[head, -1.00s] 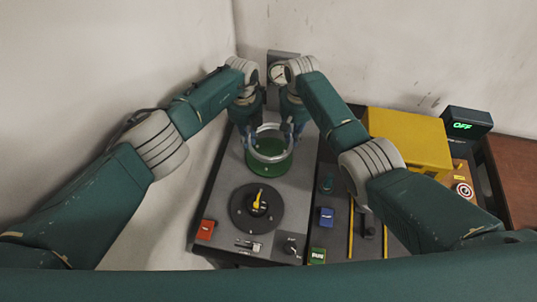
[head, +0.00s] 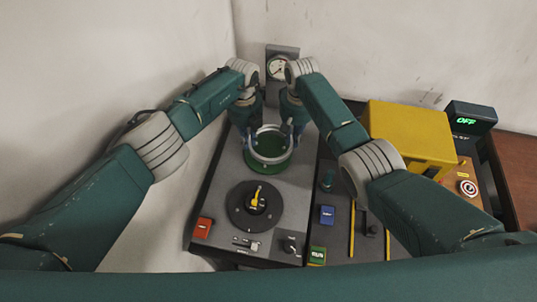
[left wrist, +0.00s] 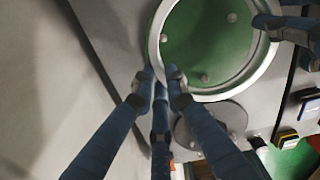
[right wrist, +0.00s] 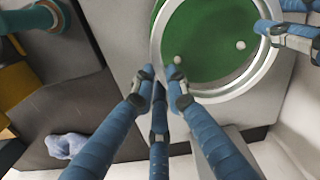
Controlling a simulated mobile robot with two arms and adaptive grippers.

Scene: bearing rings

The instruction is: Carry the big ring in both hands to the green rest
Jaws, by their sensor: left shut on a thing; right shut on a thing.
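The big ring (head: 270,162) is a pale metal hoop at the back of the grey console. My left gripper (head: 247,132) is shut on its left side and my right gripper (head: 291,130) on its right side. The ring looks level above the round green rest (head: 266,169). The rest shows through the ring in the left wrist view (left wrist: 200,45) and the right wrist view (right wrist: 208,42), with small pale studs on it. The ring's rim crosses both wrist views (left wrist: 222,93) (right wrist: 225,94). I cannot tell whether ring and rest touch.
A black dial with a yellow pointer (head: 256,203) lies in front of the rest. A gauge (head: 278,68) stands behind. A wall is close on the left.

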